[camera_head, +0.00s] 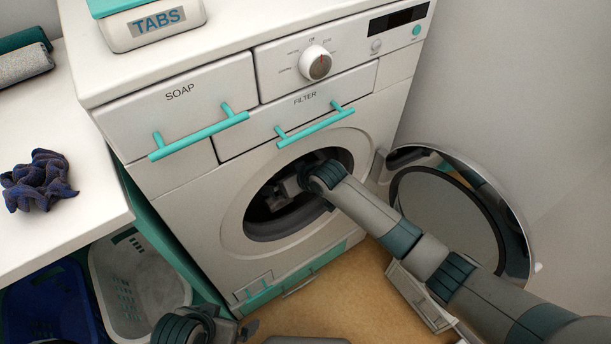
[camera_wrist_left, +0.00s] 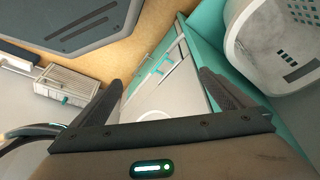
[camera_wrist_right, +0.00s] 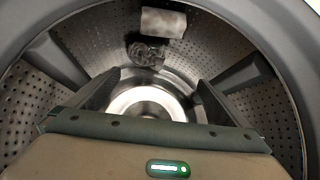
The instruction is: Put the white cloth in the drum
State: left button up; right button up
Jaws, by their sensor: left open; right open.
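The washer's drum (camera_head: 272,228) is open at the front, and my right arm reaches through the opening. My right gripper (camera_head: 284,196) is inside, open, with nothing between its fingers in the right wrist view (camera_wrist_right: 160,88). There, a pale, block-like white item, seemingly the white cloth (camera_wrist_right: 163,22), lies against the perforated drum wall (camera_wrist_right: 215,45), beyond the fingertips. A crumpled grey cloth (camera_wrist_right: 146,54) lies beside it. My left gripper (camera_wrist_left: 160,80) is open and empty, low in front of the washer near the baskets.
The round door (camera_head: 450,205) stands open at right, close to my right arm. A crumpled dark blue cloth (camera_head: 38,181) and rolled towels (camera_head: 22,64) lie on the left counter. A white basket (camera_head: 130,275) and blue basket (camera_head: 45,305) stand below. A TABS box (camera_head: 155,25) is on the washer.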

pick_arm(q)
jog(key=f, duration=0.1)
jog(key=a+f+p, duration=0.1)
jog(key=f+g+p, duration=0.1)
jog(key=shift+s+a+f+y, duration=0.2)
jog(key=shift+a+y, duration=0.1)
jog(key=shift+a, duration=0.1)
pick_arm(e)
jog(key=v, duration=1.5)
jog(key=shift+s+d, duration=0.1)
jog(key=shift+d, duration=0.05)
